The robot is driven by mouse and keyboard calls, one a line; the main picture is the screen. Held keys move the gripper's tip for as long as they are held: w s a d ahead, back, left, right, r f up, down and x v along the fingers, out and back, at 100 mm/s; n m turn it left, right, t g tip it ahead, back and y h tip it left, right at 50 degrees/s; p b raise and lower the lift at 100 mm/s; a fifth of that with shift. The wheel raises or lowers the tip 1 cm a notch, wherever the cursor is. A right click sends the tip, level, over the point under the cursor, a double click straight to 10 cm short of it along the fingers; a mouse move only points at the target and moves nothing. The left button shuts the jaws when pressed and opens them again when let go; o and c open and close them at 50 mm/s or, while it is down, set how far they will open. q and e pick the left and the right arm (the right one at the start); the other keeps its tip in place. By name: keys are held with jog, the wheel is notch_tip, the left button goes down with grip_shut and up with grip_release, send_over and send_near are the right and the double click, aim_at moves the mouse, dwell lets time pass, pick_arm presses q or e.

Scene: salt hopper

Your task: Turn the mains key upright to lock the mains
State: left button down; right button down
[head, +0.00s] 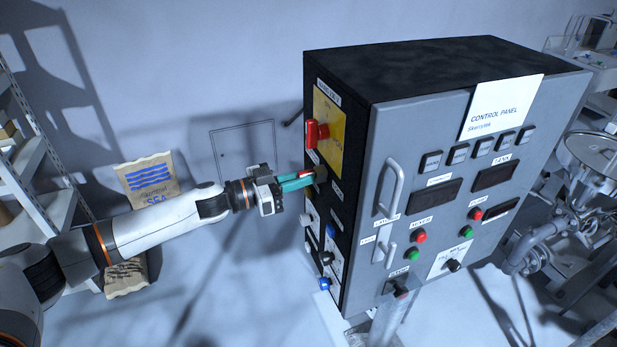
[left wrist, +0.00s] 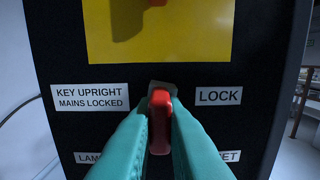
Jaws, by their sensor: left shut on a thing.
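The red mains key (left wrist: 160,118) sits in its lock on the black side of the control cabinet, below the yellow plate. In the left wrist view its head stands upright, its long side vertical. My left gripper (head: 304,179) has its teal fingers shut on the key, one on each side. A label to the left (left wrist: 90,97) reads "KEY UPRIGHT MAINS LOCKED", and a "LOCK" label (left wrist: 218,96) is on the right. In the head view the key is mostly hidden by the fingers. My right gripper is not in view.
A red rotary switch (head: 317,133) on the yellow plate (head: 329,125) is just above the key. Blue and dark knobs (head: 324,283) are lower on the same side. The cabinet's grey front (head: 378,150) has a handle and buttons. A shelf (head: 35,185) stands far left.

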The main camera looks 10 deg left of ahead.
pick_arm(q)
jog(key=shift+n, duration=1.1)
jog(key=c, duration=1.4)
grip_release()
jog(key=shift+s+a, duration=0.1)
